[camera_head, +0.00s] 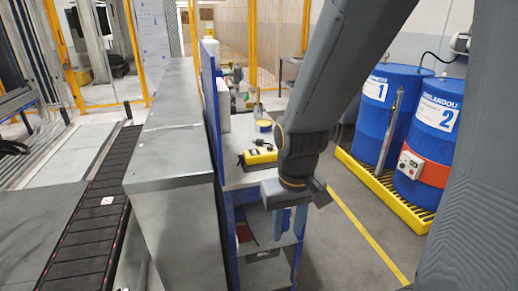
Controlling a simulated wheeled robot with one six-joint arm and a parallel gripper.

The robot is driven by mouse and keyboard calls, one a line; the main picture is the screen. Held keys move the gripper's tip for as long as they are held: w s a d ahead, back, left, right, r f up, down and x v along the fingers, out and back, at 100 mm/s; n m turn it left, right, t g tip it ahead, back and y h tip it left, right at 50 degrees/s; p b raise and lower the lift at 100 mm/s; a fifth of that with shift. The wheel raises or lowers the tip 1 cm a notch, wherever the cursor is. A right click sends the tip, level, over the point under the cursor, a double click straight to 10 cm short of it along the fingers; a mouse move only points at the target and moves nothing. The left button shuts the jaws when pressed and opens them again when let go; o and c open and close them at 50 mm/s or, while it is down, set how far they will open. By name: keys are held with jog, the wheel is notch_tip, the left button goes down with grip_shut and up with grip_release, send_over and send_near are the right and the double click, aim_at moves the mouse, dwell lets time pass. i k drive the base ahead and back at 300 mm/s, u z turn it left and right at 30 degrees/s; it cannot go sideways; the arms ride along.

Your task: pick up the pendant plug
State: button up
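I cannot make out a pendant plug for certain. A yellow and black device (258,157) lies on the grey workbench (240,178), close to the left of my arm's wrist. It may be a pendant, but it is too small to tell. My gripper (289,222) hangs pointing down at the bench's right front edge, below and right of the yellow device. Its two bluish fingers look spread apart, with nothing seen between them. My arm hides part of the bench's right side.
A tall grey cabinet (175,150) and blue panel (211,105) stand left of the bench. A black conveyor (85,235) runs further left. Blue drums (385,110) stand on a yellow pallet (375,185) at right. The floor between bench and pallet is clear.

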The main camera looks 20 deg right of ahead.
aim_at(257, 141)
jog(key=z, duration=0.6)
jog(key=i, duration=0.95)
jog(key=u, duration=0.05)
